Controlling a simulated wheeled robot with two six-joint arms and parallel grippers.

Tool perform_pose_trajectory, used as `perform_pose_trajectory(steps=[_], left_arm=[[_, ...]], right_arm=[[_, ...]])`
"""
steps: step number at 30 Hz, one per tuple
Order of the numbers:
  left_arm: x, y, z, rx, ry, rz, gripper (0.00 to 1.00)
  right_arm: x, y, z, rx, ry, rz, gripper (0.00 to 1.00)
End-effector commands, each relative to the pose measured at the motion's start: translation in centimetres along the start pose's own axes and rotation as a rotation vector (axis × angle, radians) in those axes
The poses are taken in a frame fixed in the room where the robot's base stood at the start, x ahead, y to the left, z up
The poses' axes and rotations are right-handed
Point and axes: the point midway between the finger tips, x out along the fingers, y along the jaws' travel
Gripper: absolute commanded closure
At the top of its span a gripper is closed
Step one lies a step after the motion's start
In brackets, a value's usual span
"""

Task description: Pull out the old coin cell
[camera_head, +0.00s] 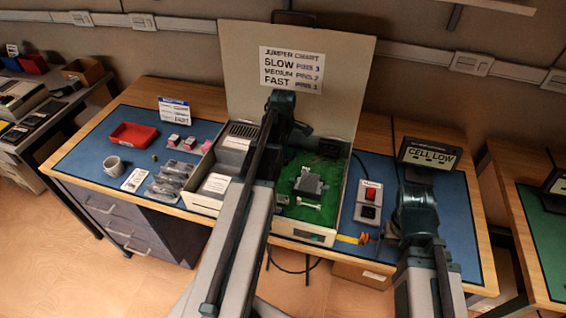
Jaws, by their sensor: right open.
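The open computer case (325,238) lies on the blue mat with its lid (232,70) raised. Its green circuit board (293,171) carries a grey block (310,184) and a small white part (308,205). The old coin cell cannot be made out. My left arm reaches over the case; its wrist (284,112) is in front of the lid, and its fingertips cannot be made out. My right arm stands at the right of the mat, its gripper low beside the case's front right corner, open and apart from the board.
A sign reading "CELL LOW" (428,154) stands back right. A red-switch box (369,200) is right of the case. Mat front left is partly clear.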

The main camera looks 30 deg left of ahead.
Motion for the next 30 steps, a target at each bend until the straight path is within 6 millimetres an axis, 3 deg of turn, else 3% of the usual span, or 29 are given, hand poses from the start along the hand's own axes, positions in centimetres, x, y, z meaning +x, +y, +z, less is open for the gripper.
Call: perform_pose_trajectory(steps=[1, 3, 30], left_arm=[[0.0, 0.0, 0.0, 0.0, 0.0, 0.0, 0.88], [0.0, 0.0, 0.0, 0.0, 0.0, 0.0, 1.0], [-1.6, 0.0, 0.0, 0.0, 0.0, 0.0, 1.0]], right_arm=[[0.0, 0.0, 0.0, 0.0, 0.0, 0.0, 0.21], [0.0, 0.0, 0.0, 0.0, 0.0, 0.0, 0.21], [-1.6, 0.1, 0.1, 0.0, 0.0, 0.0, 0.21]])
